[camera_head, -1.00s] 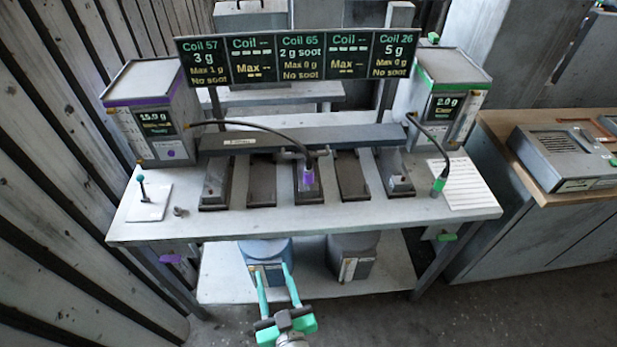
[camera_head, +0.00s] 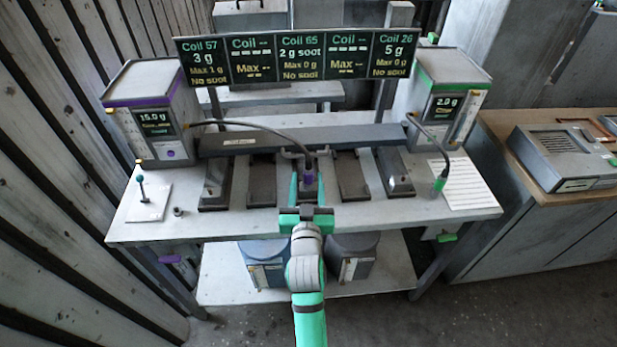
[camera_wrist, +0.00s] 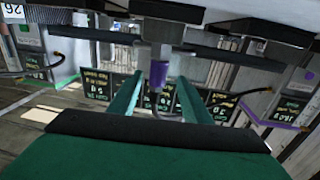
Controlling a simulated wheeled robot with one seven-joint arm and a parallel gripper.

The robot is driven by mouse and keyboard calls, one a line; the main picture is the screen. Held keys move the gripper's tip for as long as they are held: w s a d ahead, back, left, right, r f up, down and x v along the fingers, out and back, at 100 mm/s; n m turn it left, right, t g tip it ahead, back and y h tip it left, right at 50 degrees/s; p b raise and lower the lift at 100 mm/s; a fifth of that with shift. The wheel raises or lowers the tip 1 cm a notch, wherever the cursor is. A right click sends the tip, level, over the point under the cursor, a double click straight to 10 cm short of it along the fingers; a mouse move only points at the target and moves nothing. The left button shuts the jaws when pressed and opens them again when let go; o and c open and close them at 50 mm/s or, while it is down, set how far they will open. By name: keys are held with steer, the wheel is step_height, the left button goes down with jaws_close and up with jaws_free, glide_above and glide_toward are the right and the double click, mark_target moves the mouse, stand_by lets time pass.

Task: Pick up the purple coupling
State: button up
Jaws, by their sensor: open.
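The purple coupling (camera_head: 309,178) is on the end of a dark cable at the middle bay of the table, under the Coil 65 sign. It is partly hidden by my arm in the head view. In the wrist view the purple coupling (camera_wrist: 159,101) shows between my two green fingers, with a gap on each side. My gripper (camera_head: 308,187) is open around it, one finger to the left and one to the right. My gripper also shows in the wrist view (camera_wrist: 158,90). I cannot tell exactly how far along the fingers the coupling sits.
A purple-banded machine (camera_head: 153,112) stands at the left and a green-banded one (camera_head: 442,102) at the right. A green coupling (camera_head: 439,184) is on a cable at the right. Dark bays flank the middle one. A joystick plate (camera_head: 149,203) is at the left.

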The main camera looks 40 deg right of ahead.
steer(key=shift+x, duration=3.55)
steer(key=shift+s+d, duration=0.1)
jaws_close()
